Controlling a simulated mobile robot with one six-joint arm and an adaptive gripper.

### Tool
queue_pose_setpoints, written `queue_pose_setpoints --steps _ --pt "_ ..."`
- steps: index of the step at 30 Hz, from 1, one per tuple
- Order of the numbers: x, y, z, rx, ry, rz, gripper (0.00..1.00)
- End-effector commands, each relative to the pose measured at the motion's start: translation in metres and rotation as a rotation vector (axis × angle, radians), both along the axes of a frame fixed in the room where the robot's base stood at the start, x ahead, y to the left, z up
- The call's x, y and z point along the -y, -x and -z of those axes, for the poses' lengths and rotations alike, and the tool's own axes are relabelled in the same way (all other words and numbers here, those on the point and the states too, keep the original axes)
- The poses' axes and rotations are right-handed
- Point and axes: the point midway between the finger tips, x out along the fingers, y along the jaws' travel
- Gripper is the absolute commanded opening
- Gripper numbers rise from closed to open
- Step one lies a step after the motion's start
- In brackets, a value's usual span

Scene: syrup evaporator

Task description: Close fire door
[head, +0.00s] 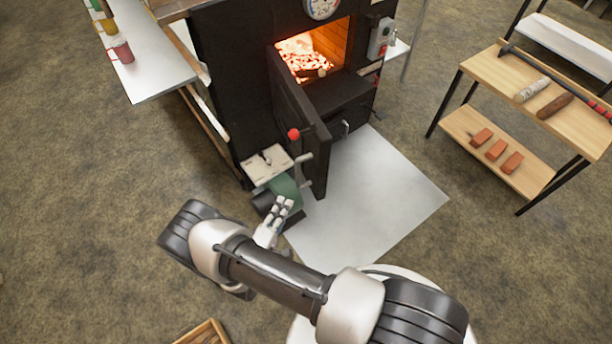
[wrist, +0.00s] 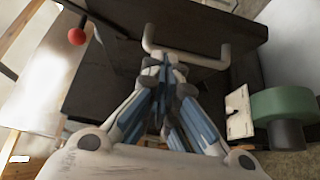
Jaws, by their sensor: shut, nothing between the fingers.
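The black fire door (head: 300,125) stands swung open from the glowing firebox (head: 312,58), its panel jutting toward me. It also shows as a dark panel in the wrist view (wrist: 215,30). A pale bar handle (wrist: 190,60) is on the door, and a red ball knob (head: 293,134) shows beside it; the knob is at upper left in the wrist view (wrist: 76,36). My gripper (head: 284,203) is shut and empty, just in front of the door's handle side. In the wrist view its fingertips (wrist: 165,62) overlap the handle; I cannot tell whether they touch.
A green cylinder on a dark blower (head: 284,190) sits beside the door, close to my gripper. A pale metal floor sheet (head: 365,200) lies clear in front of the firebox. A wooden shelf table (head: 480,75) with tools and bricks stands right. A white side table (head: 150,80) is left.

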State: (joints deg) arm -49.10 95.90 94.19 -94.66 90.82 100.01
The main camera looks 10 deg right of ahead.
Motion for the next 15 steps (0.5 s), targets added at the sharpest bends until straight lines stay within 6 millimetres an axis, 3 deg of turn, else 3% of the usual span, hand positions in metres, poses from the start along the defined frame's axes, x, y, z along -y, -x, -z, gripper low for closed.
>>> queue_pose_setpoints --steps 7,15 --pt "0.014 -0.017 0.004 0.002 -0.002 -0.007 0.00" --pt "0.048 -0.064 0.004 0.004 -0.002 -0.005 0.00"
